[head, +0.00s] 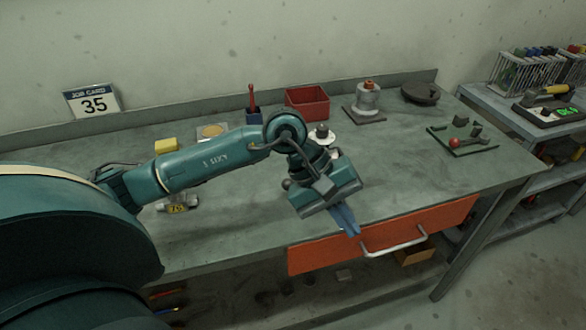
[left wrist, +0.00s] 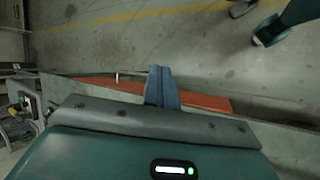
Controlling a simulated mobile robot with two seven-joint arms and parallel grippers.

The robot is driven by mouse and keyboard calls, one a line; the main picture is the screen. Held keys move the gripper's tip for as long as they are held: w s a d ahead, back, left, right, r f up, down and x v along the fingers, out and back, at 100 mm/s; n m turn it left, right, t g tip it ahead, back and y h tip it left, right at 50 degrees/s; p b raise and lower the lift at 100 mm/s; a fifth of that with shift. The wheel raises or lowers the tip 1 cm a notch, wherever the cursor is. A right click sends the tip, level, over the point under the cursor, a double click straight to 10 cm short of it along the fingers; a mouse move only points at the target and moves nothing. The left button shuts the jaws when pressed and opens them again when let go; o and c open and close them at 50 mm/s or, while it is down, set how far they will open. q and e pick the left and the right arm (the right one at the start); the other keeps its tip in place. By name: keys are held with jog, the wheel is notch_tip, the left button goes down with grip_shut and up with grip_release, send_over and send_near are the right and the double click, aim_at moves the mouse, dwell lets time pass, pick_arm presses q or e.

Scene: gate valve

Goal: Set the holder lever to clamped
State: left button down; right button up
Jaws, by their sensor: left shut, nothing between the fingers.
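The holder appears to be the dark green plate (head: 462,140) with upright dark blocks, at the right part of the workbench. A lever with a red ball knob (head: 455,142) sits on it. The knob is at the plate's left side; I cannot tell the lever's setting at this size. My left gripper (head: 346,222) is shut and empty, with its blue fingers pointing down over the bench's front edge, left of and nearer than the holder. The shut fingers also show in the left wrist view (left wrist: 162,86).
The workbench (head: 400,185) has an orange drawer (head: 430,222) with a metal handle below its front edge. A red bin (head: 307,104), a grey valve body (head: 367,100) and a dark round part (head: 420,93) stand at the back. Bench surface between my gripper and the holder is clear.

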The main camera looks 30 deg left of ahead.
pick_arm(q)
jog(key=w+a+r+m+t+y, duration=0.1)
jog(key=w+a+r+m+y, duration=0.1)
jog(key=a, duration=0.6)
jog(key=w+a+r+m+t+y, duration=0.1)
jog(key=w+a+r+y, duration=0.1)
jog(key=w+a+y, duration=0.2)
jog(key=a+y, duration=0.2)
jog(key=a, duration=0.2)
jog(key=shift+w+a+r+m+t+y, duration=0.3)
jog(key=shift+w+a+r+m+t, duration=0.05)
jog(key=shift+a+r+m+t, duration=0.05)
jog(key=p+x, duration=0.1)
jog(key=x, duration=0.9)
jog(key=shift+d, duration=0.1)
jog(key=shift+f, duration=0.1)
